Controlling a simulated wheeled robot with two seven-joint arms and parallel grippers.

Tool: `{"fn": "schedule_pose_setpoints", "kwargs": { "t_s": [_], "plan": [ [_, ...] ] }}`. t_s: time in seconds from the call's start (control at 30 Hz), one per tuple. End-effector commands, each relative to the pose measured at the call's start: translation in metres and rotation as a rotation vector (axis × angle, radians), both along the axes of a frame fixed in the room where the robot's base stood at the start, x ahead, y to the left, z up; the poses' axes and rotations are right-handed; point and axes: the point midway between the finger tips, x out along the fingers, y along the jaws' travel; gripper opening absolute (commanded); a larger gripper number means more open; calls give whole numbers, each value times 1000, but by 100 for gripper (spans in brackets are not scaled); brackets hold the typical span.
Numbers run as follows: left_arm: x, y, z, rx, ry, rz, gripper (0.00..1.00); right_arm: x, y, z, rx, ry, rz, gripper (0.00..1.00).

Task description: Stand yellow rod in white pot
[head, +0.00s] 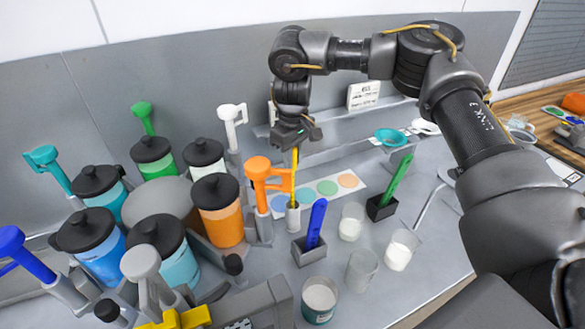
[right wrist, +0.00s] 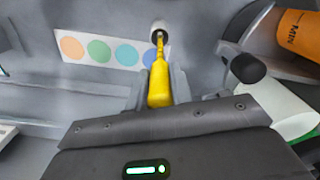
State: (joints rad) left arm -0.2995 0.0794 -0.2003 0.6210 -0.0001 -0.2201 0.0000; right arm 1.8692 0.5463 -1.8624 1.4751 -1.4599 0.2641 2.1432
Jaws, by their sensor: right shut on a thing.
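The yellow rod (head: 294,170) hangs about upright below my right gripper (head: 295,142), which is shut on its upper part. The small white pot (head: 293,218) stands directly below on the bench. In the right wrist view, the rod (right wrist: 158,82) runs from between the fingers of my right gripper (right wrist: 158,92) toward the mouth of the pot (right wrist: 159,27). Its thin far end overlaps the pot's opening; I cannot tell how deep it sits inside. My left gripper is not in view.
An orange drum (head: 218,212) and orange handled stand (head: 262,182) are close left of the pot. A blue stirrer (head: 316,222) in a grey holder is in front; a green stirrer (head: 397,180) is right. Glass cups (head: 351,222) stand nearby. A colour-dot card (head: 327,187) lies behind.

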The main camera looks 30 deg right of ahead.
Motion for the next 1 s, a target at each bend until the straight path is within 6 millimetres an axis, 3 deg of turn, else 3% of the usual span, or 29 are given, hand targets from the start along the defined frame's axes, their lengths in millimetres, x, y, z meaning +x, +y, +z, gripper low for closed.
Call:
{"fn": "schedule_pose_setpoints", "kwargs": {
  "t_s": [0.17, 0.4, 0.83, 0.87, 1.0],
  "plan": [
    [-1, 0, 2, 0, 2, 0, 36, 0, 0, -6, 0, 1, -1, 0],
    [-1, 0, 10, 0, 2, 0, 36, 0, 0, -39, 0, 2, -1, 0],
    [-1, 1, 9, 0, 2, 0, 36, 0, 0, -47, 0, 0, 0, 0],
    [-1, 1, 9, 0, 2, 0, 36, 0, 0, -46, 0, 0, 0, 25],
    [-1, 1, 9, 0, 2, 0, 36, 0, 0, -46, 0, 0, 0, 43]
  ]
}}
